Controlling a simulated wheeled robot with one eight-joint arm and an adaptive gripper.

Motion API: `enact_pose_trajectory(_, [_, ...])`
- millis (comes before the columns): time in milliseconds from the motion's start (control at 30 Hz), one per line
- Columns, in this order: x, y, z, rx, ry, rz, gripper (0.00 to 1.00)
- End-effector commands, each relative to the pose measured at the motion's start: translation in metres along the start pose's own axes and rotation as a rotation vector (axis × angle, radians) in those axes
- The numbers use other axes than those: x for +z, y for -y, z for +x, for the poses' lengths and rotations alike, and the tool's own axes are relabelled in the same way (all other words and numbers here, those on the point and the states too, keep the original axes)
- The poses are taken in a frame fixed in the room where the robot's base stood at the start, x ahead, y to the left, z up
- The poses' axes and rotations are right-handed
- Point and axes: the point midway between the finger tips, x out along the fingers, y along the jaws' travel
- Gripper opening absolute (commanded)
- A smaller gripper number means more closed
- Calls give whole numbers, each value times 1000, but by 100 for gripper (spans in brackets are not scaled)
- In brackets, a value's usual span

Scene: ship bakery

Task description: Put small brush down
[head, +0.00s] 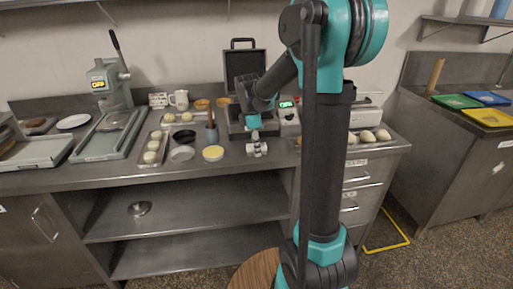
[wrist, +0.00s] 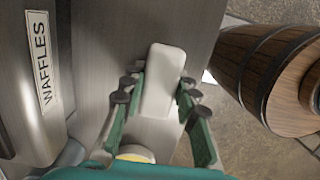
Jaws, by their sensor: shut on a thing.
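My gripper (head: 257,148) hangs over the front part of the steel counter (head: 120,178), in front of the open waffle maker (head: 244,66). In the wrist view my gripper (wrist: 161,88) is shut on a pale, rounded block-like thing, which I take to be the small brush (wrist: 163,75). Its bristles cannot be made out. The brush lies between the two green fingers with dark pads, above the counter's front edge. I cannot tell whether it touches the counter.
A yellow-filled bowl (head: 213,153), a metal bowl (head: 181,153) and a grey pot with a handle in it (head: 211,132) stand left of my gripper. A dough tray (head: 152,148) lies farther left. A wooden barrel (wrist: 265,70) stands below the counter edge.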

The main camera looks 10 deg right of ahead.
Motion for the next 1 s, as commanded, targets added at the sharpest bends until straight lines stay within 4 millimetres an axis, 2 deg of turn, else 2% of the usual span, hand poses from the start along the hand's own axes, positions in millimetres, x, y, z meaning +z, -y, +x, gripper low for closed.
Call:
enact_pose_trajectory(167, [0, 0, 3, 0, 0, 0, 0])
enact_pose_trajectory(200, [0, 0, 4, 0, 0, 0, 32])
enact_pose_trajectory(367, [0, 0, 4, 0, 0, 0, 50])
enact_pose_trajectory(633, [0, 0, 3, 0, 0, 0, 50])
enact_pose_trajectory(767, [0, 0, -4, 0, 0, 0, 50])
enact_pose_trajectory(867, [0, 0, -17, 0, 0, -1, 50])
enact_pose_trajectory(1000, [0, 0, -44, 0, 0, -1, 50])
